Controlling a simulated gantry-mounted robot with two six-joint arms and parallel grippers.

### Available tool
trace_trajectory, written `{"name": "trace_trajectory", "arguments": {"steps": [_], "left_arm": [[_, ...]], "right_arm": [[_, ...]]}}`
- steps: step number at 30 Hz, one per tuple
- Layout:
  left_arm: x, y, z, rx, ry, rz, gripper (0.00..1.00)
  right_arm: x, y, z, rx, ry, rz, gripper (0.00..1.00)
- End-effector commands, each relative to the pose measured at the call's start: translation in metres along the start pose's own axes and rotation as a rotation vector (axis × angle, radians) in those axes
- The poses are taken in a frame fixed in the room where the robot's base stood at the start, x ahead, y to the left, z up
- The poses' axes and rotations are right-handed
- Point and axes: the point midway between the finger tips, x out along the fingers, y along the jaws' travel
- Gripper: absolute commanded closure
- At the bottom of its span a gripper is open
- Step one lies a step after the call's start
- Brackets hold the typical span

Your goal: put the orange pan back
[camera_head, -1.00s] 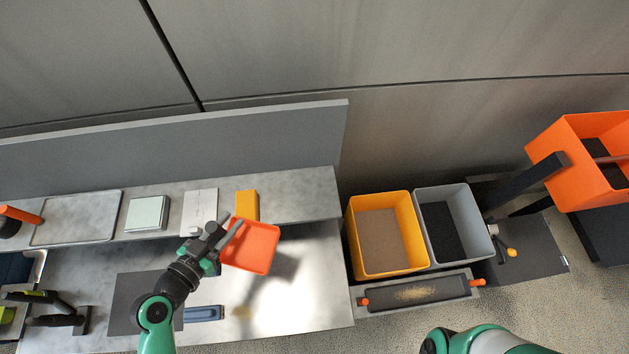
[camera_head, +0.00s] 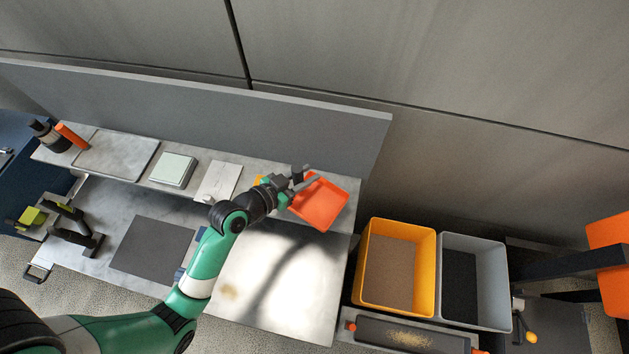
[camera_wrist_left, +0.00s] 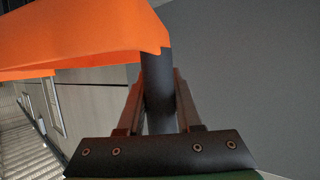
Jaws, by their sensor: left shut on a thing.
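The orange pan (camera_head: 320,204) is a shallow square tray on a dark handle. My left gripper (camera_head: 302,181) is shut on that handle, and the pan hangs out to its right, over the right end of the raised grey shelf. In the left wrist view the dark handle (camera_wrist_left: 158,90) stands between the two fingers, and the pan (camera_wrist_left: 80,38) fills the upper left. I cannot tell whether the pan touches the shelf. My right gripper is not in view.
A yellow block (camera_head: 259,180) is mostly hidden behind my left gripper. A white plate (camera_head: 218,181), a pale green pad (camera_head: 172,169) and a metal tray (camera_head: 117,153) lie along the shelf. A yellow bin (camera_head: 428,262) and a grey bin (camera_head: 500,285) stand to the right.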

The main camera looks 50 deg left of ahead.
Motion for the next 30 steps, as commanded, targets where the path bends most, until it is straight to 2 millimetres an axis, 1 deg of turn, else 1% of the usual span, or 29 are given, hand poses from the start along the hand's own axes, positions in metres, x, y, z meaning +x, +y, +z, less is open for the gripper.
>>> {"name": "trace_trajectory", "arguments": {"steps": [1, 3, 6, 11, 12, 15, 18, 25, 28, 29, 30], "left_arm": [[0.012, -0.001, 0.006, 0.000, 0.000, 0.001, 1.00], [0.024, -0.002, 0.012, 0.000, 0.001, 0.001, 1.00], [0.032, -0.003, 0.016, 0.000, 0.003, 0.000, 1.00], [0.037, -0.003, 0.018, 0.000, 0.003, 0.000, 1.00], [0.041, -0.003, 0.021, 0.000, 0.002, 0.000, 1.00], [0.046, -0.003, 0.038, -0.001, -0.001, 0.000, 1.00], [0.050, -0.004, 0.047, -0.001, 0.002, -0.001, 1.00], [0.050, -0.004, 0.048, 0.001, 0.004, -0.001, 1.00], [0.052, -0.004, 0.051, 0.001, 0.004, -0.001, 1.00], [0.052, -0.004, 0.052, 0.001, 0.002, -0.001, 0.64], [0.051, -0.004, 0.051, 0.001, 0.002, -0.001, 0.57]], "right_arm": [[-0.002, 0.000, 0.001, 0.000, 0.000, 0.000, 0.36], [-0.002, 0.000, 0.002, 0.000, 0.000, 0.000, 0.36], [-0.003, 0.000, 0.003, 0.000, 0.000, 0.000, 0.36], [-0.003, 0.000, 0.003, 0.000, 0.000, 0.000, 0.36], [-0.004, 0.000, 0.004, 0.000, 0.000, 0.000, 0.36], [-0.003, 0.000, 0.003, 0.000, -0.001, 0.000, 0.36], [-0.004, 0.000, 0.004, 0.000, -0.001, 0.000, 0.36], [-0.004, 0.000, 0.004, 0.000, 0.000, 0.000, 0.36], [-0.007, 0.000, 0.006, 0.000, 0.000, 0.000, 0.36], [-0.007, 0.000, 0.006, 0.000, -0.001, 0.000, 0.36], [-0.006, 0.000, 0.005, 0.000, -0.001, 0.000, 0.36]]}}
